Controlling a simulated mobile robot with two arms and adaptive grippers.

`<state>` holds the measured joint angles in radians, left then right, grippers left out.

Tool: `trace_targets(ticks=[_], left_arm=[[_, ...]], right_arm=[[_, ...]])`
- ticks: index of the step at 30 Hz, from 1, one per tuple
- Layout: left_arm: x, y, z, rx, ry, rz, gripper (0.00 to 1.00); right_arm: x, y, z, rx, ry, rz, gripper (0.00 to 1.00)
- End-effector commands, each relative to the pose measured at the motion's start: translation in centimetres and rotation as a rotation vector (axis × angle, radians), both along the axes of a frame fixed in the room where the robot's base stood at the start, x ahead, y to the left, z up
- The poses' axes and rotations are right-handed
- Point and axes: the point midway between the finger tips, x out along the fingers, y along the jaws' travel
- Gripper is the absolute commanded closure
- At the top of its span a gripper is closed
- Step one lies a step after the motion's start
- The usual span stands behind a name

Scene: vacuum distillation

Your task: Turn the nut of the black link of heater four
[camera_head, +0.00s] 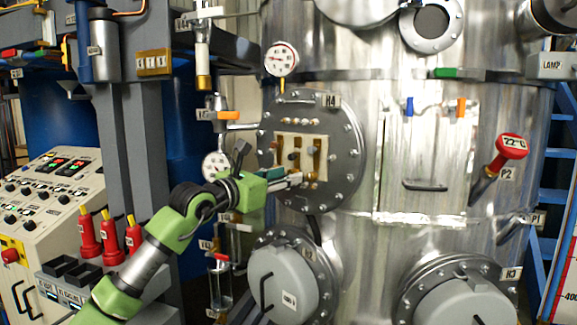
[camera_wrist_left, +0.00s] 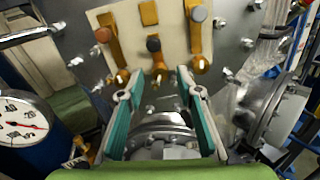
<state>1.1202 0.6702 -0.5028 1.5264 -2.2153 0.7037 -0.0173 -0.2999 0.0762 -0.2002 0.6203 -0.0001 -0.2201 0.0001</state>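Heater four, labelled H4, is a round grey bolted flange (camera_head: 345,135) on the steel vessel in the head view. Its cream plate (camera_head: 317,147) carries several brass links with studs. My left gripper (camera_head: 297,180) is at the plate's lower part. In the wrist view its teal-padded fingers (camera_wrist_left: 154,84) are apart and empty, just below the links' lower ends.
Gauges (camera_head: 282,60) and a valve with an orange handle (camera_head: 229,115) sit beside the flange. Heater covers H2 (camera_head: 282,283) and H3 (camera_head: 465,305) jut out below. A control console (camera_head: 50,190) and red bottles (camera_head: 87,235) stand left.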

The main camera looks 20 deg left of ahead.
Motion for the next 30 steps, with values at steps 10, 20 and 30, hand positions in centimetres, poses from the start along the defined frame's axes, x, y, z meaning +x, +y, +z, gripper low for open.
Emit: trace_targets(ticks=[10,20,30], left_arm=[[1.7,-0.7,0.0,0.001,-0.001,0.001,0.68],[1.7,-0.7,0.0,0.0,-0.001,0.001,1.0],[1.7,-0.6,-0.1,0.027,-0.012,0.001,1.0]], right_arm=[[0.0,-0.1,0.9,-0.001,0.0,0.0,0.71],[0.0,-0.4,0.9,-0.004,0.0,0.002,0.71],[0.0,-0.5,0.4,-0.005,0.001,0.002,0.71]])
